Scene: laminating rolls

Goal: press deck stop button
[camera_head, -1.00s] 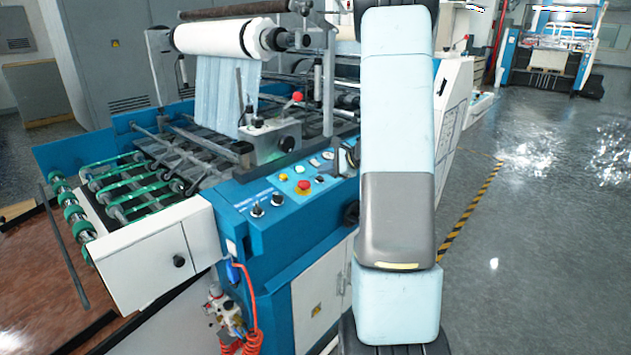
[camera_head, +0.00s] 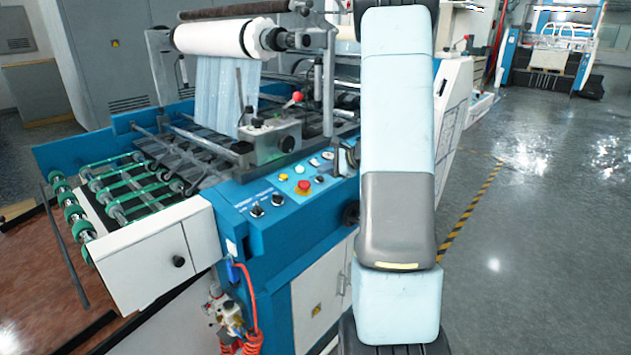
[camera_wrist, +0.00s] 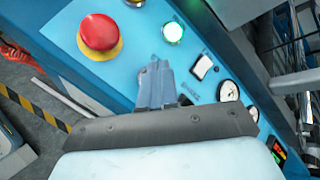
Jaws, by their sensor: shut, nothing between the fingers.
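A red mushroom button (camera_wrist: 98,33) on a yellow collar sits on a blue panel (camera_wrist: 58,22) in the wrist view. In the head view a red button (camera_head: 304,187) with yellow at its base sits on the blue control deck (camera_head: 262,230). I cannot tell for certain that both views show the same button. My gripper (camera_wrist: 155,68) is shut and empty over the blue panel, to the lower right of the red button and apart from it in the picture. In the head view my gripper does not show clearly.
A lit green button (camera_wrist: 173,32), a white rocker switch (camera_wrist: 202,67) and round gauges (camera_wrist: 228,91) lie right of my gripper. A red knob (camera_head: 298,96) stands above the deck. Open floor (camera_head: 545,230) with striped tape (camera_head: 475,208) lies right of the machine.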

